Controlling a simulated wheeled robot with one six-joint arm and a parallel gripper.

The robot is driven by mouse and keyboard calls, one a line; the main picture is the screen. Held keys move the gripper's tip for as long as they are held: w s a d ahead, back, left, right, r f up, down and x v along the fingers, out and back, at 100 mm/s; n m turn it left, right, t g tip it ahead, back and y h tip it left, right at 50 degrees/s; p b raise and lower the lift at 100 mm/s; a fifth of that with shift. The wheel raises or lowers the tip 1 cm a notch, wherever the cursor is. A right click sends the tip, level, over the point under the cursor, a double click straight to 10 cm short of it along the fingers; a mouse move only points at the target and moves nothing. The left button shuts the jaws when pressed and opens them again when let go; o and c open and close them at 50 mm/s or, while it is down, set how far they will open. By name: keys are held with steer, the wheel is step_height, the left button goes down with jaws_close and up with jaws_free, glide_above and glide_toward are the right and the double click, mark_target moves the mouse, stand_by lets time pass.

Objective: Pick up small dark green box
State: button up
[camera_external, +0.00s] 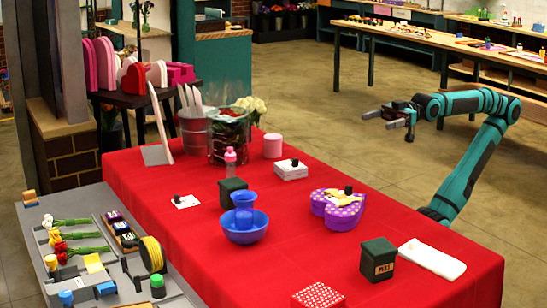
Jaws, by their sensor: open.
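Two small dark green boxes stand on the red table. My gripper (375,119) is open and empty. It is held in the air beyond the table's right side, apart from both boxes, with its fingers pointing left.
A blue bowl with a blue vase (245,222), a purple heart-shaped box (338,210), a white folded cloth (432,259) and a red patterned box (318,295) are on the red table (300,260). A pink bottle (230,162) and metal bucket (194,133) stand further back.

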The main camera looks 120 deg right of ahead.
steer(key=w+d+r+m+g+h, duration=0.25)
steer(key=w+d+m+g, duration=0.25)
steer(key=w+d+m, duration=0.5)
steer(key=w+d+r+m+g+h, duration=0.1)
steer(key=w+d+r+m+g, duration=0.35)
steer(key=w+d+m, duration=0.6)
steer(key=s+d+f+m+g+y, duration=0.1)
steer(key=d+f+m+g+y, duration=0.2)
steer(key=d+m, duration=0.9)
steer(key=d+f+m+g+y, duration=0.15)
steer(key=d+m+g, duration=0.3)
steer(key=d, duration=1.45)
steer(key=shift+n+h, duration=0.3)
steer(key=shift+h, duration=0.2)
steer(key=f, duration=1.2)
steer(key=shift+s+f, duration=0.1)
steer(key=shift+s, duration=0.1)
steer(key=shift+s+f, duration=0.15)
steer(key=shift+f, duration=2.5)
steer(key=c, duration=1.1)
